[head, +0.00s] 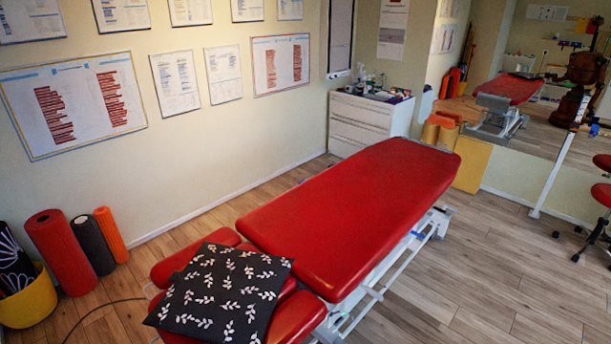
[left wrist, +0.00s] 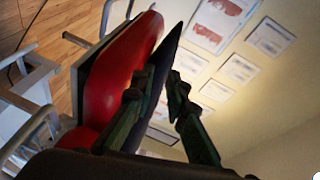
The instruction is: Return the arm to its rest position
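My left gripper (left wrist: 163,80) shows only in the left wrist view. The red treatment table (left wrist: 112,80) lies behind and left of the fingers there. A dark flat shape beside the red padding looks like the edge of the cushion; the fingers overlap part of it. In the head view the red treatment table (head: 352,215) stands in the middle, and the black cushion with white leaves (head: 222,297) lies on its near end. Neither gripper shows in the head view.
A white drawer cabinet (head: 362,122) stands by the far wall. Foam rollers (head: 62,250) and a yellow bin (head: 28,305) stand at the left wall. A red stool (head: 602,195) is at the right edge. Wooden floor (head: 500,260) is clear right of the table.

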